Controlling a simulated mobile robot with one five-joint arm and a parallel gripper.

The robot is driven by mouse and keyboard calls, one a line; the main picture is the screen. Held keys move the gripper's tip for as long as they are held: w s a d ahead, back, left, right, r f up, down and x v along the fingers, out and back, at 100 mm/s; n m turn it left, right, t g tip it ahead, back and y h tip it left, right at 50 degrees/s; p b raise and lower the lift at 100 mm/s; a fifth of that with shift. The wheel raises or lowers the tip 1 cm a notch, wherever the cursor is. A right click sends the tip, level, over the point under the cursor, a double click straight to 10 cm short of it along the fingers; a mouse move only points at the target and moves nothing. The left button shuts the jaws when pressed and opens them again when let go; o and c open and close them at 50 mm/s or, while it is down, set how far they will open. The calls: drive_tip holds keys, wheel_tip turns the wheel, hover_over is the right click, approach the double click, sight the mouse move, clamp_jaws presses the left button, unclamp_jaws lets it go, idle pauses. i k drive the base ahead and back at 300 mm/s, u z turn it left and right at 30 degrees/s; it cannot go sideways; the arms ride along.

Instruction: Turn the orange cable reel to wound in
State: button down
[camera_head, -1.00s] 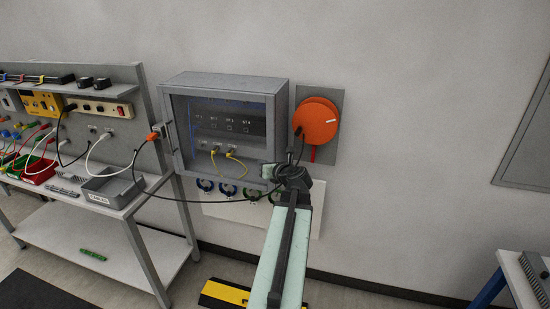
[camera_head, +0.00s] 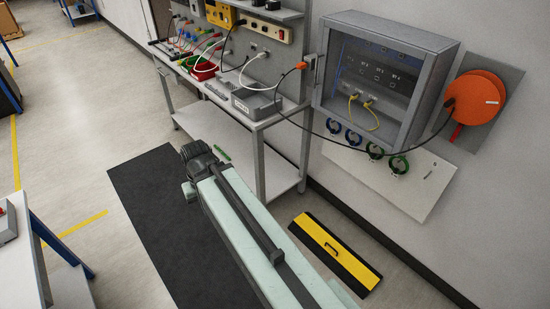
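The orange cable reel (camera_head: 477,98) is a round disc on a grey wall plate (camera_head: 507,80) at the right, with a small white mark on its face and a red piece below it. A black cable (camera_head: 335,140) hangs in a long sag from the reel to the workbench side. An orange plug (camera_head: 302,65) sits at the end of the bench's back panel. My arm reaches from the lower right toward the left. Its end, my gripper (camera_head: 188,190), is over the dark mat, far from the reel. Its fingers cannot be made out.
A grey cabinet (camera_head: 428,82) with a clear front hangs left of the reel. Below it is a white panel (camera_head: 425,190) with coiled blue and green cables. The workbench (camera_head: 268,120) carries a grey tray (camera_head: 250,103). A yellow-black floor ramp (camera_head: 335,252) lies by the wall.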

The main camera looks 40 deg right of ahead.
sight(476, 96)
drive_tip(key=k, duration=0.5)
drive_tip(key=u, duration=1.5)
drive_tip(key=i, duration=1.65)
drive_tip(key=z, duration=3.25)
drive_tip(key=i, duration=1.2)
drive_tip(key=u, duration=0.1)
